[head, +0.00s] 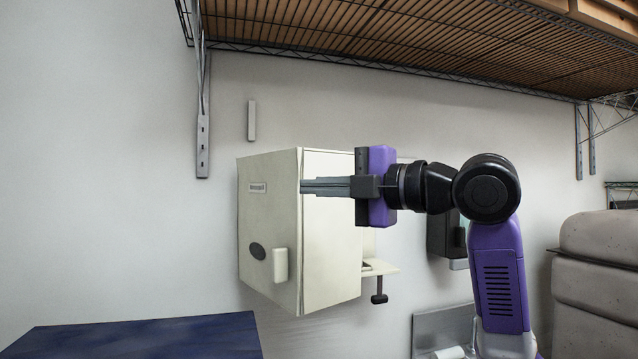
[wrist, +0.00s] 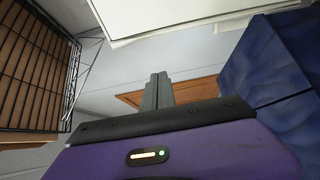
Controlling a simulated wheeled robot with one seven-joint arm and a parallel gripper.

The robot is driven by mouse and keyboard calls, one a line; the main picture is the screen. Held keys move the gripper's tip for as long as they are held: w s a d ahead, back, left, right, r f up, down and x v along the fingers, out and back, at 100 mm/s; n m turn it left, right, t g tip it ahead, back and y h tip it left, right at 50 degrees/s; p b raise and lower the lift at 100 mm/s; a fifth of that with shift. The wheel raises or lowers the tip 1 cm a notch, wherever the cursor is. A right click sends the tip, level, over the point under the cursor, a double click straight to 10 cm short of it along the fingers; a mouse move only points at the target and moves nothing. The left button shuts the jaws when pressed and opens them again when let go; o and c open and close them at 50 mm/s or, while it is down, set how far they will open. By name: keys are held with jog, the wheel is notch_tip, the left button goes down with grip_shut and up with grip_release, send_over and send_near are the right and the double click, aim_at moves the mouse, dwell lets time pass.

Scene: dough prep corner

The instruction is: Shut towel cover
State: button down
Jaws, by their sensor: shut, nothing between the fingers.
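A cream towel dispenser (head: 331,235) hangs on the wall in the head view. Its front cover (head: 268,220) faces left and bears a small label, a dark oval and a pale raised handle. A seam runs down the edge between the cover and the body; I cannot tell whether a narrow gap is left there. My gripper (head: 304,187) is shut and empty, pointing left, with its fingertips over that edge. Whether they touch it is unclear. In the wrist view the closed fingers (wrist: 158,88) stand apart in the picture from a pale panel edge, probably the dispenser (wrist: 180,15).
A wire-edged slatted shelf (head: 400,40) hangs above. A dark blue block (head: 135,338) is at lower left. A black wall unit (head: 440,235) is behind my arm, and grey stacked bags (head: 595,270) are at right. Bare wall is left of the dispenser.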

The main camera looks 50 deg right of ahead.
jog(key=w+d+p, duration=0.3)
jog(key=w, duration=0.3)
jog(key=shift+w, duration=0.2)
jog(key=shift+d, duration=0.15)
